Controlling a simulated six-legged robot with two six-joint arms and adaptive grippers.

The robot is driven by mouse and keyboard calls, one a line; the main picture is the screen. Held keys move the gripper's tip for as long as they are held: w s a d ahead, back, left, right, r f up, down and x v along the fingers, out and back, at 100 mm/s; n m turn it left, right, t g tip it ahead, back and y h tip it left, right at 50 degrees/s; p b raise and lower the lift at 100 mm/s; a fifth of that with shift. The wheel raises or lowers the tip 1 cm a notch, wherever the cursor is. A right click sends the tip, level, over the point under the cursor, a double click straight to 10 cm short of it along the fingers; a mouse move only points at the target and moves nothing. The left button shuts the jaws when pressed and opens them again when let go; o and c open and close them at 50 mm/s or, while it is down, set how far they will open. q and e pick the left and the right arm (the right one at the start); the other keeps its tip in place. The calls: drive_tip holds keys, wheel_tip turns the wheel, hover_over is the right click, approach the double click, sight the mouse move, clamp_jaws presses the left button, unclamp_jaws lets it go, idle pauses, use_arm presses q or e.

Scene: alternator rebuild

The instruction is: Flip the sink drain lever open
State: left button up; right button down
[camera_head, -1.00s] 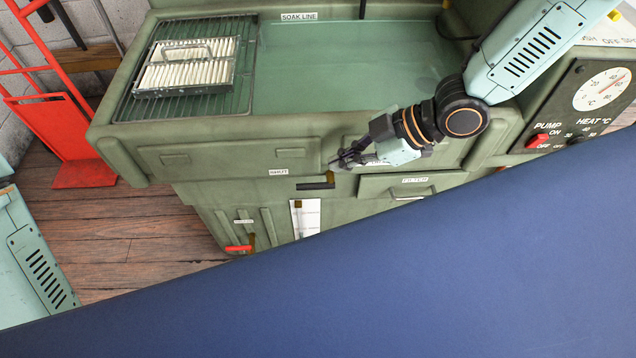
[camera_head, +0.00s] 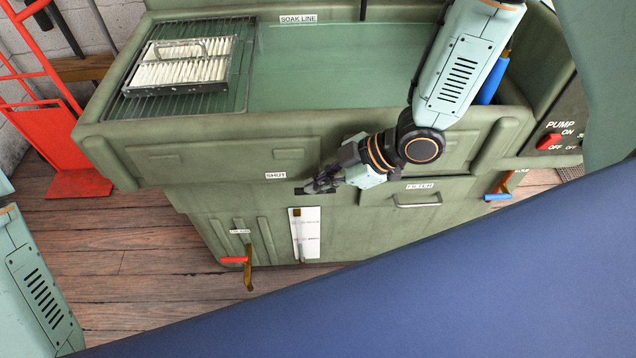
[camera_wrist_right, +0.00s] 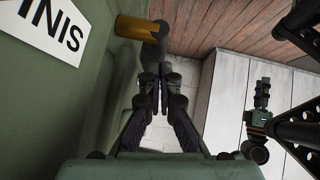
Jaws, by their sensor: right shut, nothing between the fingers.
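The green sink (camera_head: 300,122) has a black-handled lever (camera_head: 299,191) on its front, just below a label reading SHUT (camera_head: 275,175). My right gripper (camera_head: 310,187) is at this lever, shut and empty, and covers part of it. In the right wrist view, the lever's brass stem (camera_wrist_right: 136,28) and dark handle (camera_wrist_right: 150,36) are just ahead of the closed fingertips (camera_wrist_right: 158,72). I cannot tell whether they touch. The handle appears to lie sideways in the head view.
A drawer (camera_head: 417,200) is right of the gripper. A blue surface (camera_head: 420,290) fills the foreground.

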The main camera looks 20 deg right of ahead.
use_arm(q)
drive_tip(key=shift+r, duration=0.1)
idle(0.3)
drive_tip(key=shift+a+r+p, duration=0.1)
drive_tip(key=shift+r+p, duration=0.15)
drive_tip(key=shift+p, duration=0.1)
use_arm(e)
drive_tip(key=shift+a+h, duration=0.15)
drive_tip(key=shift+h, duration=0.15)
